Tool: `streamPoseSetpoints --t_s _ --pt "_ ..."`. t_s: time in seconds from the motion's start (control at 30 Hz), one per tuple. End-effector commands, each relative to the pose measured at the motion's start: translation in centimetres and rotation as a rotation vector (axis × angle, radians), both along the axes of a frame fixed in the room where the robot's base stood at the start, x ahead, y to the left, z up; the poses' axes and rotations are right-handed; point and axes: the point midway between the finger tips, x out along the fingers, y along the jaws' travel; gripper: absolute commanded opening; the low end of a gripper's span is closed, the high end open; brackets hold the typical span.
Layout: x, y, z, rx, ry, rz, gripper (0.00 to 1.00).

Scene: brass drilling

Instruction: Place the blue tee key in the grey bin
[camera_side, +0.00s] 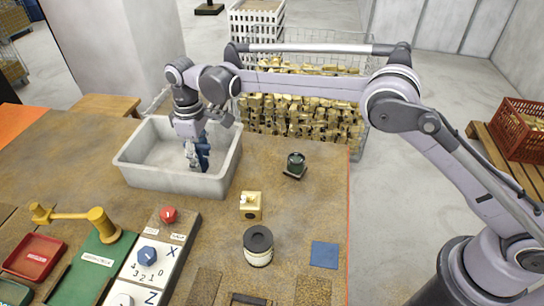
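The grey bin (140,166) is an open, pale box at the back left of the work table. My gripper (194,157) points down into the bin's right half, close to its front wall. The blue tee key (204,150) shows as a dark blue upright shape against the right side of my fingers, and they appear shut on it. The fingertips and the key are small in the picture. I cannot tell whether the key's lower end touches the bin.
A brass block (250,206), a round dark-topped piece (258,245) and a dark green part (295,164) stand right of the bin. A blue square (324,255) lies at the front right. A control panel (150,260) and red tray (33,257) are front left.

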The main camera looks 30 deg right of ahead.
Motion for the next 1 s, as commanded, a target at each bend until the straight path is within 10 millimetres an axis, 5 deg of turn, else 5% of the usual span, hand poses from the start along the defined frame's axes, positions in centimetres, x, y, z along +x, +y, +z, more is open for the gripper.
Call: streamPoseSetpoints --t_s 0.33,1.0 --pt "0.0 0.0 1.2 0.000 0.000 0.000 0.49" --pt "0.1 0.0 11.1 0.000 0.000 0.000 0.49"
